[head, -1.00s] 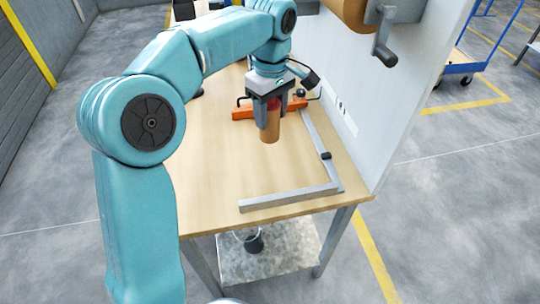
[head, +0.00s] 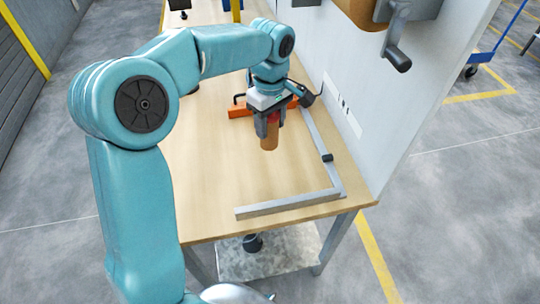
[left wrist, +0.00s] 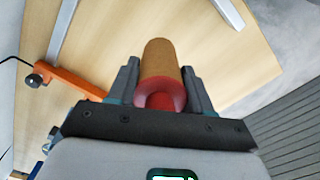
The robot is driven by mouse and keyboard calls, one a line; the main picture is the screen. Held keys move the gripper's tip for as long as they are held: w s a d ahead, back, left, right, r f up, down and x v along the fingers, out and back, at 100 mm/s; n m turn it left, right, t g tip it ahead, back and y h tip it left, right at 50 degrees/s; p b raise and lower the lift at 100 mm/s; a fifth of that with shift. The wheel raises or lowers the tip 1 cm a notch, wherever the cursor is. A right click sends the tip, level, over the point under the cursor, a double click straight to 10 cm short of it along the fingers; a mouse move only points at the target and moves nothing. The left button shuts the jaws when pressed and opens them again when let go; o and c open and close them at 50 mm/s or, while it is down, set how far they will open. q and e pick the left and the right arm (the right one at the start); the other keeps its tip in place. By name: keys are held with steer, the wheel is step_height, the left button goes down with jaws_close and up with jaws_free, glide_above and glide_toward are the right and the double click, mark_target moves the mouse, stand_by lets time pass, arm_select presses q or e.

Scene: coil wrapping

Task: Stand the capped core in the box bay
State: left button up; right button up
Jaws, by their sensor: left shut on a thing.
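The capped core is a brown cylinder (head: 269,141) held in my left gripper (head: 269,124) above the wooden table. Its cap is red and sits at the gripper end; the brown end points down. In the left wrist view the core (left wrist: 161,62) and its red cap (left wrist: 162,92) lie between the two fingers of my left gripper (left wrist: 160,85), which is shut on it. I cannot make out a box bay in these views. My right gripper is not in view.
A metal L-shaped rail (head: 290,204) lies along the table's (head: 215,185) front and right edges. An orange bar (head: 238,112) lies behind the gripper. A grey upright panel (head: 395,105) with a crank (head: 397,50) stands at the right. The table's left front is clear.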

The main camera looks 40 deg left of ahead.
arm_select(q)
steer(key=shift+f+p, duration=0.35)
steer(key=shift+f, duration=5.9)
steer(key=shift+d, duration=0.1)
steer(key=shift+f, duration=0.2)
steer(key=o, duration=1)
steer(key=shift+o, duration=0.2)
step_height(320, 180, up, 12)
steer(key=shift+r, duration=0.25)
